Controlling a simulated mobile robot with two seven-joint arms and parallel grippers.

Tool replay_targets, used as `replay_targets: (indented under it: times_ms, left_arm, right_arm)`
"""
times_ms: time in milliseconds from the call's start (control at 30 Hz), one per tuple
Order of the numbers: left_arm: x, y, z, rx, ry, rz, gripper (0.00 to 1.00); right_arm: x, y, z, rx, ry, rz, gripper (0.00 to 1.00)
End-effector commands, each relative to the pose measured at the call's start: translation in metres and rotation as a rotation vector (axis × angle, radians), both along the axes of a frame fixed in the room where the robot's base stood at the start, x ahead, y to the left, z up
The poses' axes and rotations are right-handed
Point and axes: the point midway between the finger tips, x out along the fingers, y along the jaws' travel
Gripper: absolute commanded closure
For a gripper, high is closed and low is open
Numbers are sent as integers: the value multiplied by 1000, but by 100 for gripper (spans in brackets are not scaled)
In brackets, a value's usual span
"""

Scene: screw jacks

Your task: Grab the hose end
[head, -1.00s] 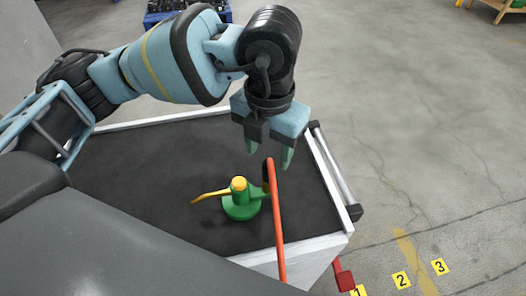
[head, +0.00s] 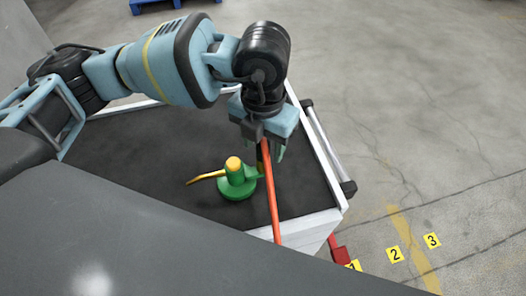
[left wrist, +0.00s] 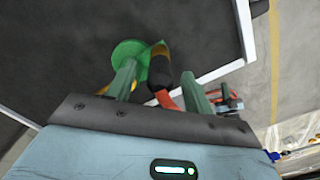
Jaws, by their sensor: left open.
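The orange hose (head: 271,195) rises past the near edge of the cart top, and its upper end meets my left gripper in the head view. Its black end (left wrist: 160,70) shows in the left wrist view, with the orange part (left wrist: 164,98) just behind it. My left gripper (head: 268,152) is open, pointing down over the cart. In the left wrist view, its green fingers (left wrist: 158,82) stand on either side of the hose end. I cannot tell whether they touch it. My right gripper is not in view.
A green oil can (head: 238,188) with a yellow spout stands on the dark cart top (head: 130,155), close beside the hose. A pale rim (head: 318,165) edges the cart. Yellow number markers (head: 394,255) lie on the floor at right. A grey surface (head: 150,250) fills the lower left.

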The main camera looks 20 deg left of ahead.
Motion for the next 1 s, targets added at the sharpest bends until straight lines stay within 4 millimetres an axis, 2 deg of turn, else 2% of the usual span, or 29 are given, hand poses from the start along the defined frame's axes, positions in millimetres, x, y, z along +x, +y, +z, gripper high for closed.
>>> replay_targets:
  times_ms: [100, 200, 467, 833, 1000]
  left_arm:
    - [0, 0, -15, 0, 1, 0, 48]
    - [0, 0, -21, 1, 1, 0, 48]
    - [0, 0, -23, 0, 0, 0, 50]
    - [0, 0, -22, 0, 0, 0, 98]
    - [0, 0, -22, 0, -1, 0, 100]
  right_arm:
    - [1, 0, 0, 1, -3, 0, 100]
    - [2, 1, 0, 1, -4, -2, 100]
    - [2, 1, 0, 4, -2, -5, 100]
    - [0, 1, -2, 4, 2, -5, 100]
    - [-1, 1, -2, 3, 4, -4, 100]
